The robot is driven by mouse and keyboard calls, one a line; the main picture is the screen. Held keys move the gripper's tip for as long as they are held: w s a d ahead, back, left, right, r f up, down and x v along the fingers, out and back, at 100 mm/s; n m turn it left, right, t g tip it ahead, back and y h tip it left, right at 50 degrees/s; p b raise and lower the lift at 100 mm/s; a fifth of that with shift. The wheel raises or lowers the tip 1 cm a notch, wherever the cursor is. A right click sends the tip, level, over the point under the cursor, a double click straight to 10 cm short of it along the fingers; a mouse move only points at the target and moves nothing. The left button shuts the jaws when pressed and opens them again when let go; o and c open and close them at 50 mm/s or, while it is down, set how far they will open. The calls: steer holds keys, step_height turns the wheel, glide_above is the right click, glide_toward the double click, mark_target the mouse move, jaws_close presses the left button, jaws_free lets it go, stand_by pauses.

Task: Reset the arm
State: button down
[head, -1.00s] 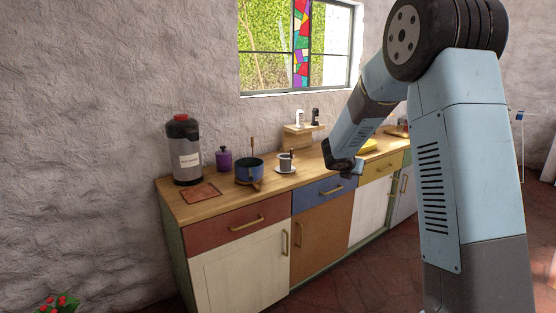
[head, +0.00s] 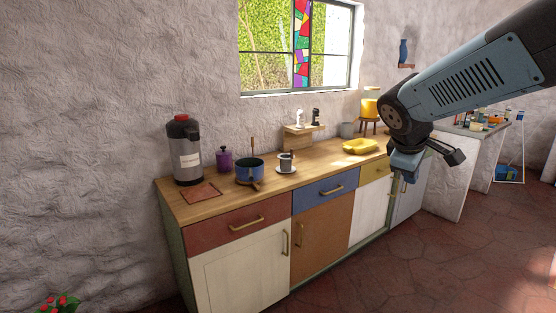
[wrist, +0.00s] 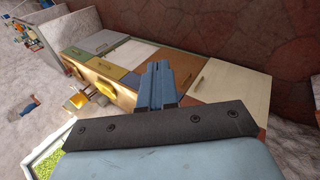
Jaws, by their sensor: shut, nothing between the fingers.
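My gripper (wrist: 162,68) shows in the wrist view with its two blue fingers pressed together and nothing between them. In the head view my arm comes in from the upper right and folds back on itself. Its end hangs in the air at the right, in front of the far end of the counter (head: 318,167), apart from the objects on it. My arm hides part of the counter's right end.
On the counter are a dispenser (head: 185,152), a purple jar (head: 224,160), a blue pot (head: 249,171), a cup (head: 286,161) on a saucer, and a yellow tray (head: 360,146). A side table (head: 468,130) stands behind my arm. The red floor (head: 440,255) in front is clear.

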steer(key=s+a+m+y, duration=0.2)
steer(key=s+a+m, duration=0.1)
steer(key=s, duration=0.5)
steer(key=s+a+m+y, duration=0.2)
steer(key=s+a+m, duration=0.1)
steer(key=s+m, duration=0.3)
steer(key=shift+s+a+f+y, duration=0.3)
steer(key=shift+s+a+f, duration=0.1)
steer(key=shift+s, duration=0.5)
